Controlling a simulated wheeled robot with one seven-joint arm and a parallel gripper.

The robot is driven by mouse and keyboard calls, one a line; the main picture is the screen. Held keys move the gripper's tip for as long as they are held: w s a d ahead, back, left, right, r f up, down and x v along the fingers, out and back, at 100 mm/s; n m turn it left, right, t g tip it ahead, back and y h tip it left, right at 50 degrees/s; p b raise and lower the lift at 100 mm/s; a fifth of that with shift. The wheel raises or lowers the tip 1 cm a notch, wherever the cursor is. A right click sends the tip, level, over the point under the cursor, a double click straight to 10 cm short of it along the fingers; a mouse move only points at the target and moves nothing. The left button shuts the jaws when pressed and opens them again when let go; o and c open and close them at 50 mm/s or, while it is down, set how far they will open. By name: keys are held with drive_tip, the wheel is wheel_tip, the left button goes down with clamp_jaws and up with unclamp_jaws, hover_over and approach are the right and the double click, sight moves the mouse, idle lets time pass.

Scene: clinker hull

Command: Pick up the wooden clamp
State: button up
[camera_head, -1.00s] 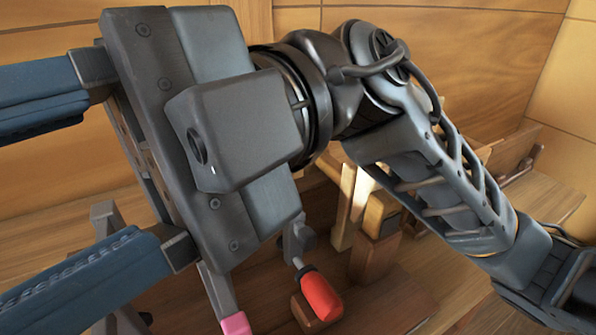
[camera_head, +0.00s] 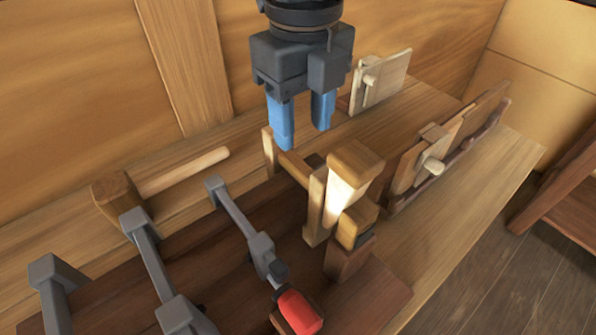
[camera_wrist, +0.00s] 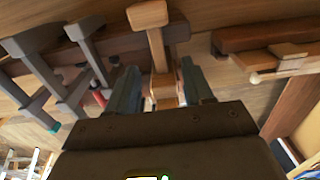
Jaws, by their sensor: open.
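The wooden clamp (camera_head: 310,195), a pale wooden piece with a bar and upright jaws, stands at the middle of the bench in the head view. Its upper block is brightly lit. My gripper (camera_head: 302,138) points down above the clamp's far end, with its two blue fingers apart and nothing between them that I can see held. In the wrist view the wooden clamp (camera_wrist: 157,48) lies lengthwise in line with the gap between the open fingers (camera_wrist: 158,66). Its near end is partly hidden by my gripper. I cannot tell the exact height left between fingers and clamp.
Several grey metal clamps (camera_head: 148,255) stand to the left, one with a red handle (camera_head: 298,312). A wooden mallet (camera_head: 117,190) lies behind them. Boards with pale wooden pieces (camera_head: 415,165) stand at right. A plank wall (camera_head: 80,90) rises behind the bench.

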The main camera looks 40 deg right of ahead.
sight(303, 167)
drive_tip(key=shift+s+a+f+p, duration=0.1)
drive_tip(key=shift+f+p, duration=0.35)
drive_tip(key=shift+f, duration=1.2)
drive_tip(key=shift+s+a+f+p, duration=0.1)
drive_tip(key=shift+f+p, duration=0.3)
drive_tip(key=shift+f, duration=1.25)
clamp_jaws()
